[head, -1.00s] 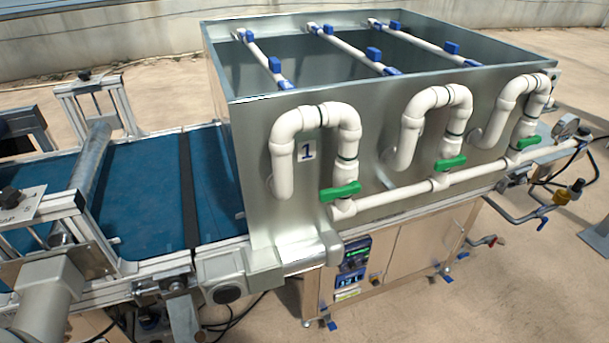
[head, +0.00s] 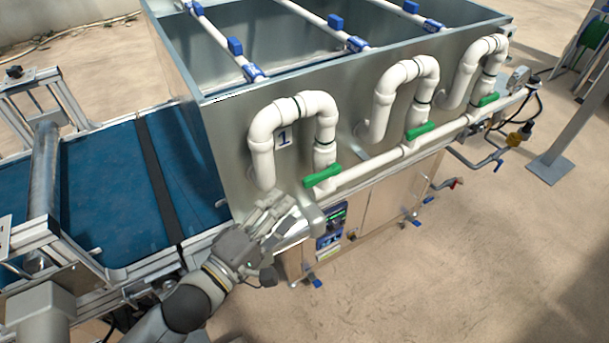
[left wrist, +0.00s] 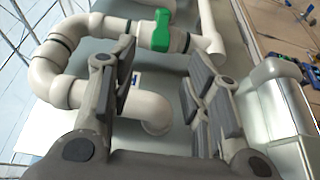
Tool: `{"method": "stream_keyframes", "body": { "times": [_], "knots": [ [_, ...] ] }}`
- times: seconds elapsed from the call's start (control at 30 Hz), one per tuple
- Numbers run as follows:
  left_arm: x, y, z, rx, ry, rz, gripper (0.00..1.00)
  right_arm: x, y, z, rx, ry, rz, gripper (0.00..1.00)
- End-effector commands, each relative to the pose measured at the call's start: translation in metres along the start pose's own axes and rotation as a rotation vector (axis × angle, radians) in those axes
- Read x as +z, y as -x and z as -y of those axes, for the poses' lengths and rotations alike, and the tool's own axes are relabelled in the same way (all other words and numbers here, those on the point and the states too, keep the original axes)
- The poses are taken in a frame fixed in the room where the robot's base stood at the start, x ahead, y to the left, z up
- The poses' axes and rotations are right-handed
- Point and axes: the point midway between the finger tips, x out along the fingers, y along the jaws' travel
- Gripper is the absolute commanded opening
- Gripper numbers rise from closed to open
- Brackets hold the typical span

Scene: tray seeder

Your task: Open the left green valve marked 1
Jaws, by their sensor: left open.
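The left green valve handle (head: 322,176) sits at the foot of the leftmost white U-shaped pipe (head: 292,110), beside the label marked 1 (head: 284,138). The handle lies nearly level across the pipe, a little tilted. My left gripper (head: 279,209) is open and empty, below and left of the handle. In the left wrist view the green handle (left wrist: 162,31) shows beyond the open fingers (left wrist: 158,80), near the top and apart from them. My right gripper is not in view.
Two more green valves (head: 420,131) (head: 488,100) sit on pipes to the right along the metal tank (head: 210,140). A control panel (head: 330,232) is below. A blue conveyor belt (head: 105,190) runs left.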

Motion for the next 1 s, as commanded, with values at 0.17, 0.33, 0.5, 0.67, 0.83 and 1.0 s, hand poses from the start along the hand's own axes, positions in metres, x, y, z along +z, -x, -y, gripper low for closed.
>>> {"method": "stream_keyframes", "body": {
  "times": [0.17,0.33,0.5,0.67,0.83,1.0],
  "knots": [
    [-0.001,-0.027,-0.004,0.002,-0.003,-0.001,0.44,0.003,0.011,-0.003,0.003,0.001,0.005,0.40],
    [-0.001,-0.057,-0.004,0.001,-0.003,-0.001,0.44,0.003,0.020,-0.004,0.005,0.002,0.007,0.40],
    [-0.001,-0.082,-0.002,0.001,-0.002,-0.002,0.44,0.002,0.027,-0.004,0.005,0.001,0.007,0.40],
    [0.000,-0.095,-0.001,-0.001,-0.001,-0.001,0.44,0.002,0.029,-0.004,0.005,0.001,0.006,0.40],
    [0.000,-0.099,0.000,0.000,-0.003,-0.001,0.44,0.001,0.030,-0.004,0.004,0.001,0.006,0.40],
    [0.000,-0.098,0.000,-0.001,-0.002,-0.001,0.44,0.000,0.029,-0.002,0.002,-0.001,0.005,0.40]
  ]
}}
